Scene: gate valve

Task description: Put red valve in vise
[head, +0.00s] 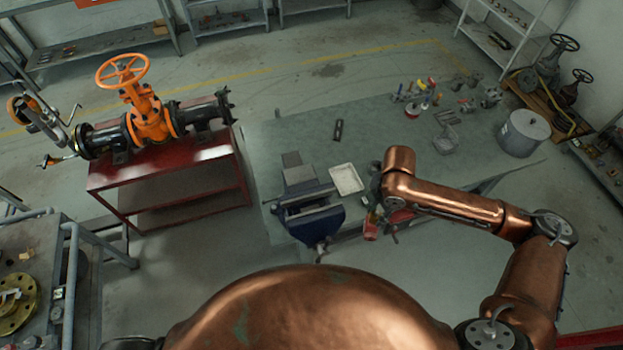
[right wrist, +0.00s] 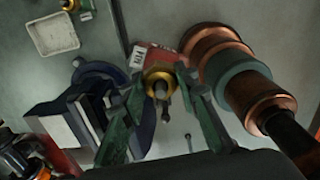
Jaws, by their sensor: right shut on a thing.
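A red valve (head: 371,228) is by my right gripper (head: 376,208) in the head view, at the front edge of the workbench. In the right wrist view the gripper's green fingers (right wrist: 160,88) are shut on its brass part (right wrist: 158,78), and its red, white-labelled body (right wrist: 150,57) shows just beyond. The blue vise (head: 318,222) is fixed at the bench's front edge, left of the gripper; it also shows in the right wrist view (right wrist: 98,72). The valve is apart from the vise jaws. My left gripper is not in view.
A white tray (head: 346,179) lies on the bench (head: 290,140) right of the vise. Small tools and a grey pot (head: 524,133) stand at the bench's right. An orange gate valve (head: 147,118) sits on a red stand (head: 195,163) at left. The bench's middle is mostly clear.

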